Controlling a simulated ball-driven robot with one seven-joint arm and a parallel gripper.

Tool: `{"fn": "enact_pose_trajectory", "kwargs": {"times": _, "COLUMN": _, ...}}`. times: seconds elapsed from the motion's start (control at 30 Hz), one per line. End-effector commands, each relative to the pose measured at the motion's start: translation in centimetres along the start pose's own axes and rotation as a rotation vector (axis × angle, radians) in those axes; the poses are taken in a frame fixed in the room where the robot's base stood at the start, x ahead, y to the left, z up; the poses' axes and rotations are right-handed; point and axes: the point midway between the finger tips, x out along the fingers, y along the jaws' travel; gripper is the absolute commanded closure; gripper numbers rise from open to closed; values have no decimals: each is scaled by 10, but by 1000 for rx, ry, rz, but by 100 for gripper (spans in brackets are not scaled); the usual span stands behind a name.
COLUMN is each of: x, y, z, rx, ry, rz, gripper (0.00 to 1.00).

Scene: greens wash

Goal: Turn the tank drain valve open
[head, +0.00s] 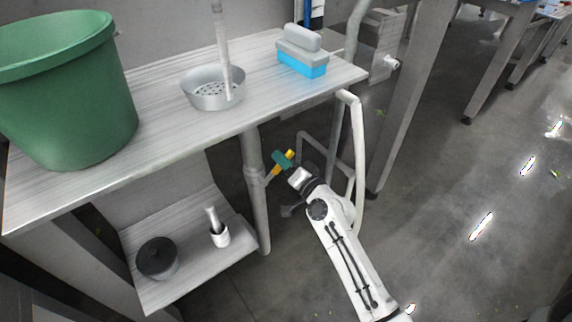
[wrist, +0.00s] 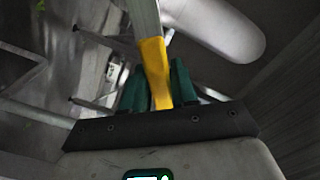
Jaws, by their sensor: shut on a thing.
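The drain valve's yellow handle (head: 290,154) sticks out from the grey drain pipe (head: 257,215) below the tabletop, slanting up to the right. My gripper (head: 282,161), with green fingers, is at the handle at the end of my white arm. In the wrist view the yellow handle (wrist: 154,65) lies between the two green fingers of my gripper (wrist: 158,88), and they are shut on it. A grey metal part continues from the handle's far end. The fingers hide part of the handle in the head view, and the valve's inner position cannot be seen.
A green bucket (head: 75,100), a metal strainer bowl (head: 203,96) and a blue-grey brush (head: 302,58) stand on the tabletop (head: 150,105). White tubing (head: 359,150) rises close beside my arm. Floor at right is open.

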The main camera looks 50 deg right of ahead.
Motion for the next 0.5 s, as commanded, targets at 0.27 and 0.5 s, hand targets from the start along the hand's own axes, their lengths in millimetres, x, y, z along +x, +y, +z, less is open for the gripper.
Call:
{"fn": "enact_pose_trajectory", "kwargs": {"times": 0.27, "x": 0, "y": -19, "z": 3, "rx": -220, "ry": -2, "rz": 0, "gripper": 100}}
{"fn": "enact_pose_trajectory", "kwargs": {"times": 0.5, "x": -1, "y": -28, "z": 6, "rx": -342, "ry": -2, "rz": 1, "gripper": 100}}
